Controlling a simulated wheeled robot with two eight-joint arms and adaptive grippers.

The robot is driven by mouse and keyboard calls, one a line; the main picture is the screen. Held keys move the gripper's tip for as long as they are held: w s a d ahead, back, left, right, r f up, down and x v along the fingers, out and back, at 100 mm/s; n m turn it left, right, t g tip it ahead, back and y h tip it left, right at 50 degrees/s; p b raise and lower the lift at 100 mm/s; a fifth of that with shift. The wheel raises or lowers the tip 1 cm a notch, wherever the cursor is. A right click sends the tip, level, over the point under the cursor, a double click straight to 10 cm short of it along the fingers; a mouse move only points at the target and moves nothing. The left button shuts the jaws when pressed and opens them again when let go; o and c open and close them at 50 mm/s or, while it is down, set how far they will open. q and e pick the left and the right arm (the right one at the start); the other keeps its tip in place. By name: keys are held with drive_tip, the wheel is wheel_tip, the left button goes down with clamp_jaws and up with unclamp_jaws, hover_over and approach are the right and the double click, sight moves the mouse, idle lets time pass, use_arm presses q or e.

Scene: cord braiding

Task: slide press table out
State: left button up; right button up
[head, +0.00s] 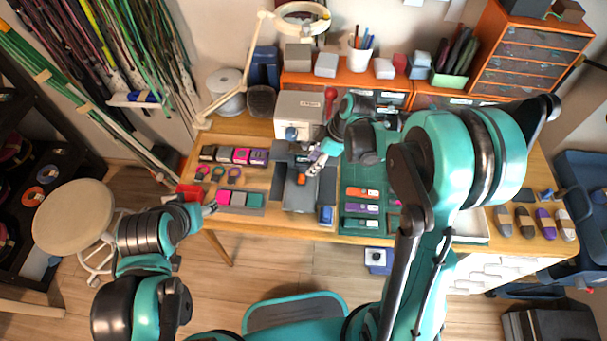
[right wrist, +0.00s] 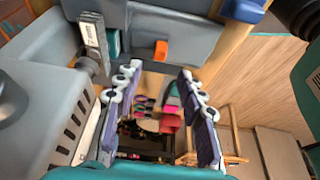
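The press (head: 299,106) is a pale machine with a red-knobbed lever at the back middle of the table. Its dark grey press table (head: 298,197) extends toward the front and carries a small orange piece (head: 301,180). My right gripper (head: 317,161) is at the right side of the press table. In the right wrist view the right gripper (right wrist: 162,82) has its purple fingers wide apart, with nothing between them. The grey part with the orange piece (right wrist: 161,50) lies just beyond the fingertips. My left gripper (head: 211,208) is near the table's front left edge; its fingers are too small to read.
Dark and pink blocks (head: 232,154) and a tray of coloured blocks (head: 240,199) lie left of the press. A green mat (head: 361,206) with coloured pieces lies to its right. A blue item (head: 326,215) stands at the press table's front right. A stool (head: 73,217) is at the left.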

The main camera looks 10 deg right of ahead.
sight(302, 177)
drive_tip(key=b+x, duration=0.3)
drive_tip(key=x, duration=0.5)
drive_tip(key=shift+w+f, duration=0.1)
clamp_jaws()
